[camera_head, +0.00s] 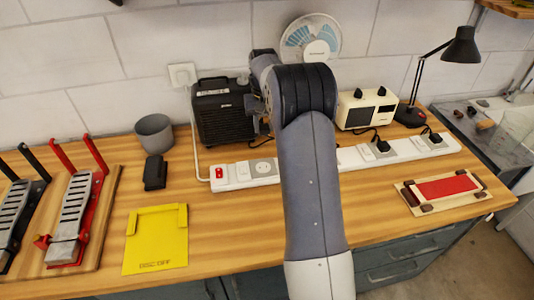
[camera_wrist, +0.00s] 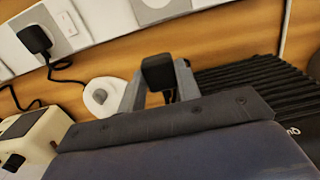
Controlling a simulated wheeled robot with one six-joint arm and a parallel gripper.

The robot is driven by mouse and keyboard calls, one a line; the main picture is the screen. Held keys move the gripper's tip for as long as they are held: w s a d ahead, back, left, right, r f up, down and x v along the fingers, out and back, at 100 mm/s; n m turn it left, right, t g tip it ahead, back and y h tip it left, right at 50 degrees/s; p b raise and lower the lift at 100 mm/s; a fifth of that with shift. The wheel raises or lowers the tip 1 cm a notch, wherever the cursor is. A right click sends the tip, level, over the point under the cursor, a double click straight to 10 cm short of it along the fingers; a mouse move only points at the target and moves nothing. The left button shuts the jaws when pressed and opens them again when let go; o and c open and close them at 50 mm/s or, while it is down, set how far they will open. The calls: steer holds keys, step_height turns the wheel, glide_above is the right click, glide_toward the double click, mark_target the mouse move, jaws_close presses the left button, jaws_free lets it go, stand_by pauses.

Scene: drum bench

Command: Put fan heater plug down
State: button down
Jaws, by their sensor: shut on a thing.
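The fan heater plug (camera_wrist: 158,72) is a small black block between my gripper's (camera_wrist: 160,82) two grey fingers in the wrist view. My gripper is shut on it, and part of its cable shows below it. The fan heater (camera_head: 224,112) is the black ribbed box at the back left of the bench; its ribbed side (camera_wrist: 255,88) shows right of my gripper in the wrist view. The white power strip (camera_head: 229,184) runs across the bench; it lies beyond the plug in the wrist view (camera_wrist: 110,22). My own arm hides the gripper and the strip's middle in the head view.
A cream box (camera_head: 366,108), a desk lamp (camera_head: 459,48) and a fan (camera_head: 312,40) stand along the back. Black plugs (camera_head: 382,146) sit in the strip's right part. A grey cup (camera_head: 154,134), a black block (camera_head: 155,172) and a yellow tray (camera_head: 156,238) are left. Front middle-left wood is bare.

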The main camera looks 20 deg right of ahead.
steer(key=shift+w+d+f, duration=0.1)
steer(key=shift+w+f, duration=0.05)
steer(key=shift+f, duration=0.15)
steer(key=p, duration=0.2)
glide_above(264, 156)
step_height(264, 156, down, 9)
steer(key=shift+f, duration=0.2)
steer(key=shift+f, duration=0.1)
steer(key=shift+f+b, duration=0.45)
steer(key=shift+f, duration=0.1)
steer(key=c, duration=1)
jaws_free()
steer(key=shift+r, duration=0.2)
